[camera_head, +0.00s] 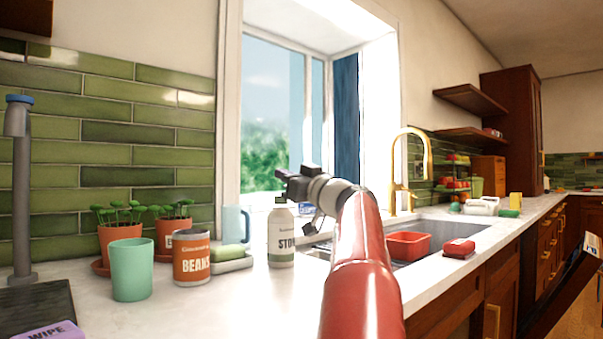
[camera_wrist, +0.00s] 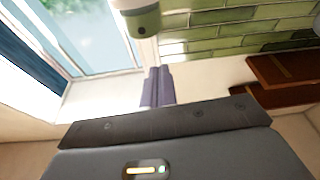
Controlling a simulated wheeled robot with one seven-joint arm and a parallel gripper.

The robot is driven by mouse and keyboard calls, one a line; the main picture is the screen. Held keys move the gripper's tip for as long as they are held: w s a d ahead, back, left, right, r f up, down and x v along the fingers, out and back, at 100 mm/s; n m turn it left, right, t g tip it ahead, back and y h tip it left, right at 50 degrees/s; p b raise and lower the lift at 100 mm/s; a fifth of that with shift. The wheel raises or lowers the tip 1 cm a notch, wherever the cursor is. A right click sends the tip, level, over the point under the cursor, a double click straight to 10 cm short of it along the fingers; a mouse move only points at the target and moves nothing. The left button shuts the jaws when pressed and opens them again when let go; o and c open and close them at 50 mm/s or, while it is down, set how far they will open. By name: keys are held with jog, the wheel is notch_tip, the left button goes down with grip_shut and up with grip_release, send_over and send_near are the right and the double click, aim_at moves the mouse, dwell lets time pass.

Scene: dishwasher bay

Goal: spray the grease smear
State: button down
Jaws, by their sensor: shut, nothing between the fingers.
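My gripper (camera_head: 281,173) is at the end of my red arm, in front of the window and above the counter. Its fingers are shut and empty, and they also show in the wrist view (camera_wrist: 157,73). A white bottle (camera_head: 281,243) with a grey-olive top and dark lettering beginning "STO" stands upright on the counter below my gripper, apart from it. What looks like this bottle shows upside down at the top edge of the wrist view (camera_wrist: 138,20). I cannot make out a spray trigger or a grease smear in either view.
Left on the counter (camera_head: 230,304) are a green cup (camera_head: 131,270), a beans can (camera_head: 191,258), potted seedlings (camera_head: 172,226), a blue mug (camera_head: 234,226) and a sponge on a dish (camera_head: 231,256). A red tub (camera_head: 407,245) sits at the sink by a gold faucet (camera_head: 396,170).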

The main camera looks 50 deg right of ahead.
aim_at(281, 200)
jog(key=shift+d+f+b, duration=0.2)
jog(key=shift+f+b, duration=0.45)
jog(key=shift+f, duration=1.35)
